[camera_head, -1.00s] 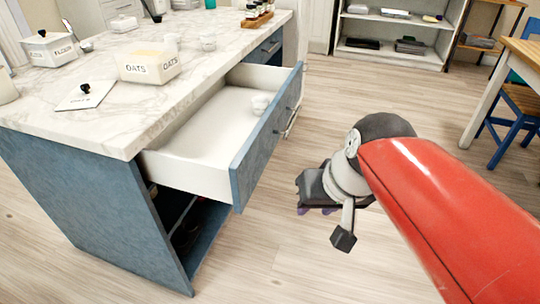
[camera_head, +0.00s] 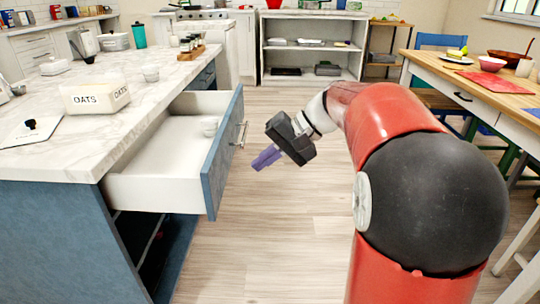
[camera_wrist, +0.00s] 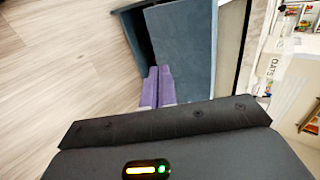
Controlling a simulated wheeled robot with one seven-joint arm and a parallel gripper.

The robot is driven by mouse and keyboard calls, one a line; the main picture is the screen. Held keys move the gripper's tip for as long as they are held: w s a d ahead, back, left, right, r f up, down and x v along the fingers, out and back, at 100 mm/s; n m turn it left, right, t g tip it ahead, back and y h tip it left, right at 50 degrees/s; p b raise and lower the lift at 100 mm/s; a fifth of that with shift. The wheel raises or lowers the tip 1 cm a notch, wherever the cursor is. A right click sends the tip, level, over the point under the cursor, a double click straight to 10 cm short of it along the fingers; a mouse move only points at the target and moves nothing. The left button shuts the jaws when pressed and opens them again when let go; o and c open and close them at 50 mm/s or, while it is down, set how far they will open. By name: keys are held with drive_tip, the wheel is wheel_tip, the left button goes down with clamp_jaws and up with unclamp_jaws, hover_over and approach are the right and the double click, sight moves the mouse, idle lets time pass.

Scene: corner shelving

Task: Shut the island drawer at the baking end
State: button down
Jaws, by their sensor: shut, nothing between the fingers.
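The island drawer (camera_head: 222,152) is pulled well out of the marble-topped island (camera_head: 60,150), with its blue front facing right and a bar handle (camera_head: 240,134) on it.
A bottle rack (camera_head: 190,50) stands farther back. A wooden table (camera_head: 490,75) with a blue chair is at right. Floor between island and table is clear.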

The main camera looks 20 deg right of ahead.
sight(218, 181)
drive_tip(key=a+f, duration=0.1)
drive_tip(key=a, duration=0.1)
drive_tip(key=w+a+f, duration=0.1)
drive_tip(key=a, duration=0.1)
drive_tip(key=w+a+f, duration=0.1)
drive_tip(key=a, duration=0.1)
drive_tip(key=shift+a+f, duration=0.15)
drive_tip(key=shift+w+a, duration=0.15)
drive_tip(key=shift+a, duration=0.35)
drive_tip(key=w+a+p, duration=0.1)
drive_tip(key=w+a, duration=0.1)
drive_tip(key=a, duration=0.4)
drive_tip(key=w+a+p, duration=0.1)
drive_tip(key=w+a, duration=0.1)
drive_tip(key=a, duration=0.5)
drive_tip(key=w+a+p, duration=0.1)
drive_tip(key=w+a, duration=0.1)
drive_tip(key=a, duration=0.5)
drive_tip(key=shift+w+a, duration=0.2)
drive_tip(key=shift+w, duration=0.15)
drive_tip(key=shift+d, duration=0.1)
